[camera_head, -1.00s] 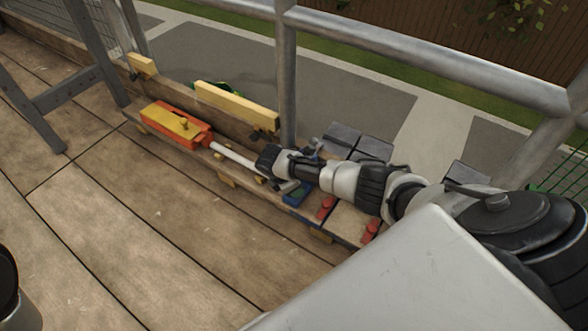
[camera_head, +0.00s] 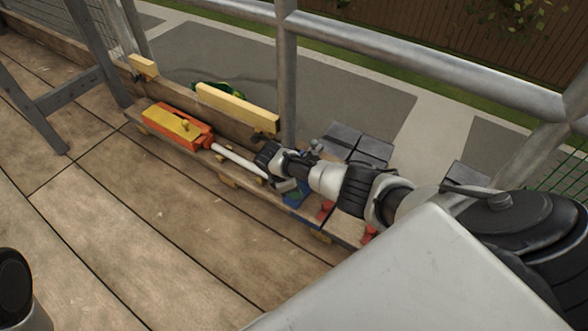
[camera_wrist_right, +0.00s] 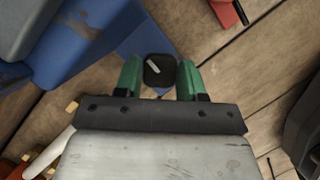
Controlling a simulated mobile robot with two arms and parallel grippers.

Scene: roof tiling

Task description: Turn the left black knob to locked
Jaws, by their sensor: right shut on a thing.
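The black knob (camera_wrist_right: 159,71) is a small dark block with a white mark on its top, seen in the right wrist view. The mark slants. Beside it is a blue part (camera_wrist_right: 85,45), which shows as a blue patch (camera_head: 293,196) under my right arm in the head view. My right gripper (camera_wrist_right: 160,78) has its green fingers on either side of the knob and is shut on it. In the head view the right gripper (camera_head: 279,183) hides the knob. I cannot read any lock marking.
An orange and yellow tool (camera_head: 178,125) with a white rod (camera_head: 238,160) lies along the plank left of my right gripper. Red pieces (camera_head: 326,208) are to its right. Yellow blocks (camera_head: 237,105), a metal railing post (camera_head: 287,75) and dark tiles (camera_head: 358,143) stand behind. The wooden deck in front is clear.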

